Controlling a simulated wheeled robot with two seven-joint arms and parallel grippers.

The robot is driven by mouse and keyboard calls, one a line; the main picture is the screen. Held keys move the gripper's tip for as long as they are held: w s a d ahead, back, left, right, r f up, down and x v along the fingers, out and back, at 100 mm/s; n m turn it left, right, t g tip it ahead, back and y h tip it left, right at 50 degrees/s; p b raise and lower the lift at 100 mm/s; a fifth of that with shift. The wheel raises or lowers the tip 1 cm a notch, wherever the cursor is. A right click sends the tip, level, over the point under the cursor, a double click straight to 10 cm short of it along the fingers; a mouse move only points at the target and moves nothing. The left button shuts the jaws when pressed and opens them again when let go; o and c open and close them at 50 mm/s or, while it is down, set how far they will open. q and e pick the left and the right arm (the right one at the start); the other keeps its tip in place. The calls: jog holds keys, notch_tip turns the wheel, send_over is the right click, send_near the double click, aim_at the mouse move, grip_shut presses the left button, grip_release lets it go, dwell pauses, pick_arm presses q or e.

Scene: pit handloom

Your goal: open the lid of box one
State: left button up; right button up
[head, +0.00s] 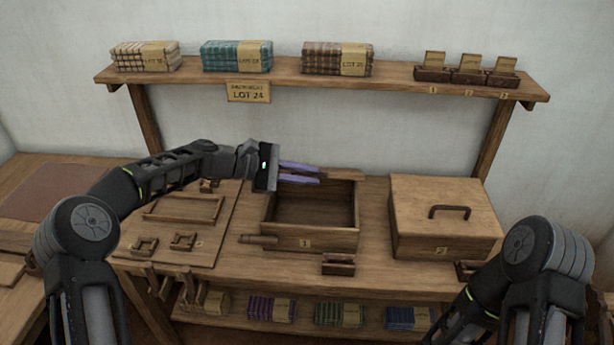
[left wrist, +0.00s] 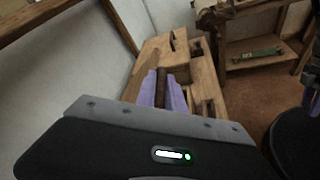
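Box one (head: 328,241), marked "1", stands open-topped in the middle of the bench, its dark inside visible. A thin wooden strip (head: 348,177) shows behind its back rim. I cannot tell whether this is its lid; no lid covers the box. My left gripper (head: 319,175) is over the back of the box, its purple fingers pointing right with a gap between them.
A closed box (head: 445,222) with a dark lid handle stands to the right. A small tray (head: 338,265) lies before box one. A board with wooden frames (head: 183,208) is at left. A shelf (head: 285,77) with cloth stacks runs above the back.

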pick_arm(q)
jog(key=shift+o, duration=0.8)
jog(key=shift+w+f, duration=0.1)
jog(key=shift+w, duration=0.05)
jog(key=shift+a, duration=0.15)
jog(key=shift+a, duration=0.35)
jog(key=b+v, duration=0.2)
jog(key=v, duration=0.4)
jog(key=shift+s+a+r, duration=0.25)
jog(key=shift+a+r, duration=0.1)
jog(key=shift+a, duration=0.05)
